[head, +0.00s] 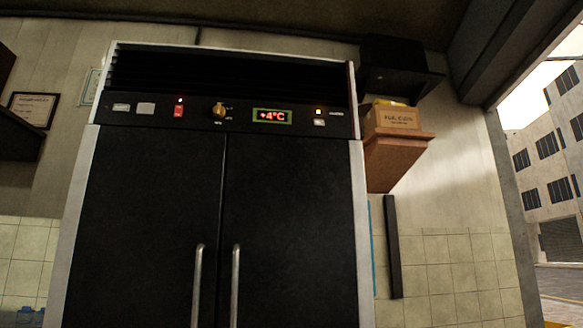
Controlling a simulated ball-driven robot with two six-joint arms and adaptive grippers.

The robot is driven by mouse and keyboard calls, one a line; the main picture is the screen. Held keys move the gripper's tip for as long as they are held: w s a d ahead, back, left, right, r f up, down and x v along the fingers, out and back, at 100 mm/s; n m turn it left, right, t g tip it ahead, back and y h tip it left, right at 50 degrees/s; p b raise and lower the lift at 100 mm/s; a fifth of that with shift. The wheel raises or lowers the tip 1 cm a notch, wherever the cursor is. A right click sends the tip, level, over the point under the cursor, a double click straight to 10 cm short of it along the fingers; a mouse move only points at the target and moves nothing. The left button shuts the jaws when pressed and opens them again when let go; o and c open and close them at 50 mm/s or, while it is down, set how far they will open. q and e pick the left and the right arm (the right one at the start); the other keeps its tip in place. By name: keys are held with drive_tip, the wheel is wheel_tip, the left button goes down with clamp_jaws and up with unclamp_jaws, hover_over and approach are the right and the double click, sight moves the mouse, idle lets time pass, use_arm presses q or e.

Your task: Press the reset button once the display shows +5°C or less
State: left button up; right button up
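A tall black two-door cabinet (150,210) with light side frames fills the middle of the head view. Its control panel runs across the top. The display (271,116) glows red and reads +4°C. Right of it is a small light button (319,122) with a lit square lamp (318,110) above it; the label beside them is too small to read. Left of the display are a brass-coloured knob (219,111) and a red switch (178,110) with a small lit lamp above. Neither of my grippers is in view.
Two vertical door handles (198,285) stand out at the cabinet's lower middle. Right of the cabinet, a wooden shelf (395,155) holds a cardboard box (395,117). An opening to the street lies at far right. Framed papers (34,109) hang on the left wall.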

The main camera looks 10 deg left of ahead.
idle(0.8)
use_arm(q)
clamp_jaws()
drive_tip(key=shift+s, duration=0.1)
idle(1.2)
